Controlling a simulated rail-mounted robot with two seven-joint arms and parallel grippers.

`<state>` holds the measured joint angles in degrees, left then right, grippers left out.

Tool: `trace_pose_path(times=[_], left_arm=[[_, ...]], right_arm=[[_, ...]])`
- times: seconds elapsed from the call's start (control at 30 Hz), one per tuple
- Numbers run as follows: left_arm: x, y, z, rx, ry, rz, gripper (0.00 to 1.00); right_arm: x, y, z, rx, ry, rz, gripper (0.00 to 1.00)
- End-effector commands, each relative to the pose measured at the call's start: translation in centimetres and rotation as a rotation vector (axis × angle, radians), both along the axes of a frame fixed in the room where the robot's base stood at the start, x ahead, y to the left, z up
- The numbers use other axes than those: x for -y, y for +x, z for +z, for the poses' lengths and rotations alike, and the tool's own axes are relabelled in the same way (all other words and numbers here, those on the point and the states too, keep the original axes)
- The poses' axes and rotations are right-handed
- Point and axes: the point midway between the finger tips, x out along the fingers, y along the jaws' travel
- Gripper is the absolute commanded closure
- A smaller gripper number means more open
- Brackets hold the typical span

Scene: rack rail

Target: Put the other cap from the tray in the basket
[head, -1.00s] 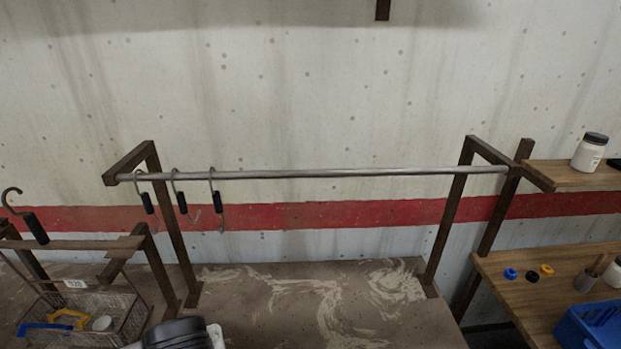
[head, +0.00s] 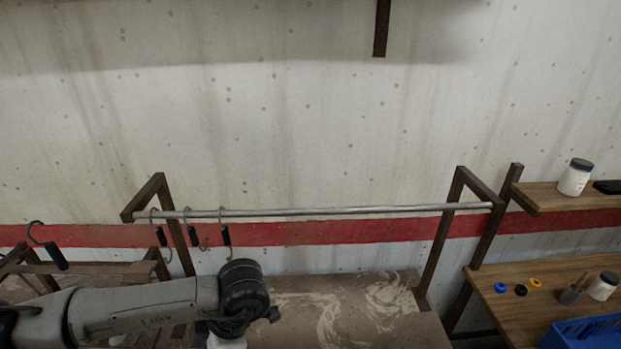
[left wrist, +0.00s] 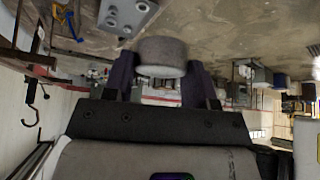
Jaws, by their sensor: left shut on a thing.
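My left gripper (left wrist: 160,72) is shut on a grey round cap (left wrist: 163,52), held between its two dark fingers in the left wrist view. In the head view my left arm comes in from the left, and its gripper end is hidden below the dark wrist joint. The wire basket at the lower left is mostly hidden behind this arm. I cannot make out the tray in the head view. My right gripper is in neither current view.
A metal rail (head: 350,210) on brown posts carries several hooks with black grips at its left end. At right, a wooden table (head: 545,275) holds blue (head: 500,287), black (head: 521,290) and orange (head: 534,283) rings, a white jar (head: 603,286) and a blue crate (head: 585,332).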

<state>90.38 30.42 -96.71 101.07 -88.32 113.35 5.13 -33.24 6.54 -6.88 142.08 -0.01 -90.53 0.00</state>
Motion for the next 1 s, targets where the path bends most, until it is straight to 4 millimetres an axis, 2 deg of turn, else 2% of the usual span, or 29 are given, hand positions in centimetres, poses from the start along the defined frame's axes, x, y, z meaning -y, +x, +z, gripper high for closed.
trace_pose_path(times=[0.03, 0.4, 0.87, 1.0], left_arm=[[0.0, 0.0, 1.1, -0.006, -0.003, 0.119, 0.75], [0.0, -0.5, 4.2, -0.013, -0.004, 0.965, 0.75], [-0.3, -1.1, 7.5, -0.011, 0.001, 1.857, 0.75], [-0.6, -1.4, 9.0, -0.008, -0.001, 2.156, 0.75]], right_arm=[[0.0, 0.0, 1.4, 0.000, 0.000, 0.000, 0.57], [0.0, 0.0, 5.7, 0.000, -0.001, 0.001, 0.57], [0.3, 0.0, 10.5, 0.000, -0.011, 0.007, 0.57], [0.3, 0.0, 12.5, -0.001, -0.010, 0.006, 0.57]])
